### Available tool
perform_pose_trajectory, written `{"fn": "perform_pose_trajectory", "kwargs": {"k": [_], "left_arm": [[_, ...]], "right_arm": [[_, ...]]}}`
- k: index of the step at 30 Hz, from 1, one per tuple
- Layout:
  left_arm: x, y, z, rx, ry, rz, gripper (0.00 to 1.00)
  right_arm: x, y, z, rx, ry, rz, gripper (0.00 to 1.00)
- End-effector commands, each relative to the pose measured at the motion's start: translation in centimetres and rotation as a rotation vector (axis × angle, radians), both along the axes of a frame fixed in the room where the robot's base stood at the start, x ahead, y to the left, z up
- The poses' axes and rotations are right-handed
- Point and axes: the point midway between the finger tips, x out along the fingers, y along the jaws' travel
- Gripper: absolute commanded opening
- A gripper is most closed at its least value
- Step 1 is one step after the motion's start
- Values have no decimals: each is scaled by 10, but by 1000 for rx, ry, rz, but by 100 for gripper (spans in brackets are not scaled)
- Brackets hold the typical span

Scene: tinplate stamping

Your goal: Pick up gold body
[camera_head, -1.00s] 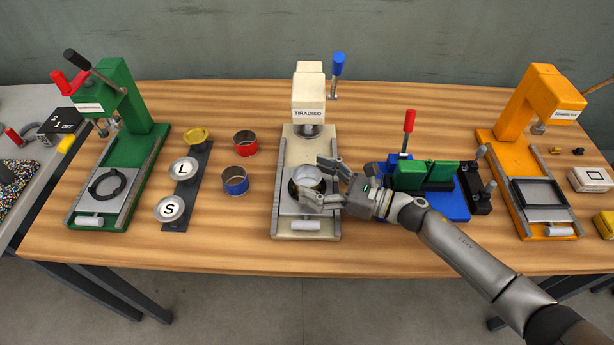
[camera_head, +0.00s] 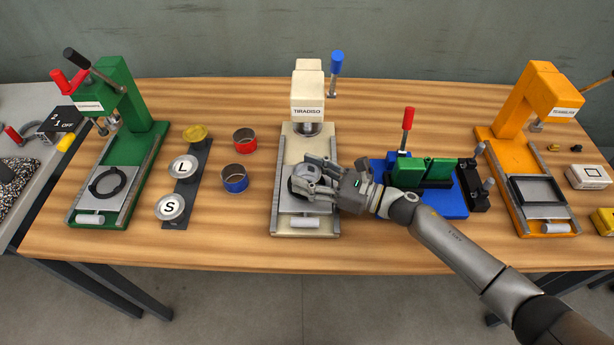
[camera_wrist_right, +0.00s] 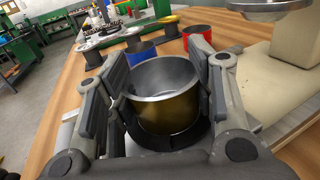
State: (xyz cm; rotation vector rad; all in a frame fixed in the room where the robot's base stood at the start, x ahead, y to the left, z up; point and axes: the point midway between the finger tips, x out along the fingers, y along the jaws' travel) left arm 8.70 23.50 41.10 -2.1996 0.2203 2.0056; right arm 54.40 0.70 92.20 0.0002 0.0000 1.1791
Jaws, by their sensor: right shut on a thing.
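The gold body (camera_wrist_right: 168,108) is an open round metal cup with a golden outside and a silver rim and inside. It stands upright in a dark ring on the bed of the cream TIRADISO press (camera_head: 284,212). My right gripper (camera_wrist_right: 163,101) has its fingers on both sides of the cup, shut on it. In the head view the right gripper (camera_head: 307,178) reaches in from the right and its fingers partly hide the body (camera_head: 303,183). My left gripper is not in view.
The cream press head (camera_head: 308,98) overhangs the bed behind the gripper. A blue fixture with green blocks (camera_head: 424,172) lies close under my right forearm. Red (camera_head: 245,141) and blue (camera_head: 235,179) cups stand to the left. Green (camera_head: 120,155) and orange (camera_head: 510,155) presses flank the table.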

Motion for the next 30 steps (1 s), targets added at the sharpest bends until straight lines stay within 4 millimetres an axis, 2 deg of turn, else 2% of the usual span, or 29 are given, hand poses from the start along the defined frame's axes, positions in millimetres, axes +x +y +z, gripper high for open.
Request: {"fn": "perform_pose_trajectory", "kwargs": {"k": [8,15,26,30], "left_arm": [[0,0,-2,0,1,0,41],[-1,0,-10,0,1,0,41],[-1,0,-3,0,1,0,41],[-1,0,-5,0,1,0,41]], "right_arm": [[0,0,6,-1,-2,0,34],[-2,-1,33,-1,-5,1,34],[-51,-1,92,-2,-5,3,34],[-78,0,102,-1,-1,2,34]]}}
